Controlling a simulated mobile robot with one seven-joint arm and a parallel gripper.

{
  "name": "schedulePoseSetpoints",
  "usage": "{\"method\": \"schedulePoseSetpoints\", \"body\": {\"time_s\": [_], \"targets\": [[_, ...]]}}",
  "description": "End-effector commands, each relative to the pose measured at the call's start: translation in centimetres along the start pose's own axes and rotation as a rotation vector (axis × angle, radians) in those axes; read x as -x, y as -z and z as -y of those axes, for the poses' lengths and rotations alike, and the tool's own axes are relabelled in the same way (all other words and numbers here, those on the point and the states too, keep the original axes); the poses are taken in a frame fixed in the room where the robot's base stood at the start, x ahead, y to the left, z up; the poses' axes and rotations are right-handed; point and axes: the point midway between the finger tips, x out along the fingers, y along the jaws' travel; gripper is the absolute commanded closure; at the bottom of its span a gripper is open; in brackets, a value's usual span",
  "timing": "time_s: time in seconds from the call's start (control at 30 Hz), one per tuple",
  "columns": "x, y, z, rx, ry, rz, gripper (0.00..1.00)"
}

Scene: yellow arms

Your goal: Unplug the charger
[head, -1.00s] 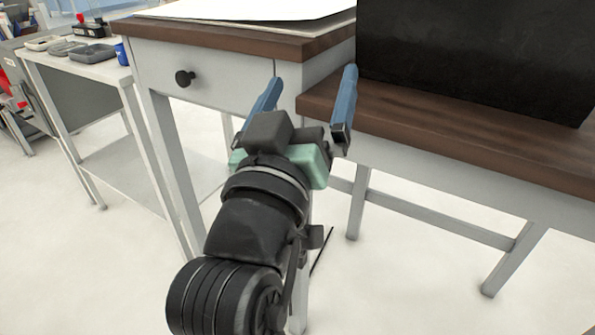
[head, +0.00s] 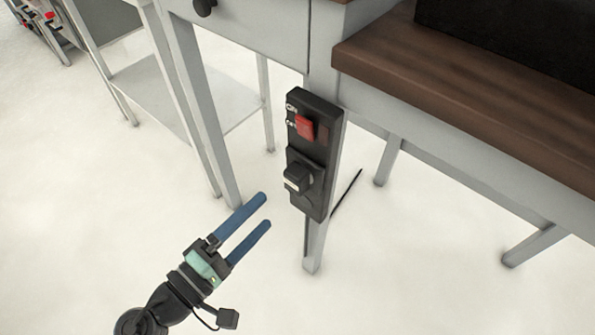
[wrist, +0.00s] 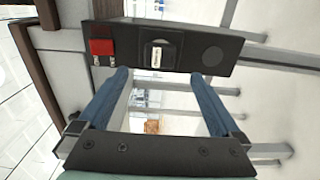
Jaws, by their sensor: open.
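The charger (head: 297,178) is a small black block with a pale label. It sits in the lower part of a black power strip (head: 319,205), which is fixed upright to a table leg and has a red switch (head: 304,126) above the charger. In the wrist view the charger (wrist: 157,54) shows beyond and between the fingertips, with the red switch (wrist: 101,47) to its left. My gripper (head: 266,211) is open and empty, with two blue fingers. It is left of and a little below the charger, apart from it.
A brown-topped table (head: 430,90) with a black box (head: 510,45) stands at the right. A white drawer desk (head: 270,32) is behind the strip. A side table with a low shelf (head: 180,98) stands at the left. The pale floor around my gripper is clear.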

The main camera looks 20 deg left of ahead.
Motion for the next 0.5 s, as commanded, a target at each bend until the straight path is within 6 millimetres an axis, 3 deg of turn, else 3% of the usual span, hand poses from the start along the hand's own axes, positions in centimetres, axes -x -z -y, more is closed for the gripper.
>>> {"method": "schedulePoseSetpoints", "body": {"time_s": [0.27,0.5], "targets": [[-0.8,0.0,0.0,-0.003,0.000,0.001,0.00],[-3.8,0.0,0.0,-0.005,0.000,0.004,0.00]]}}
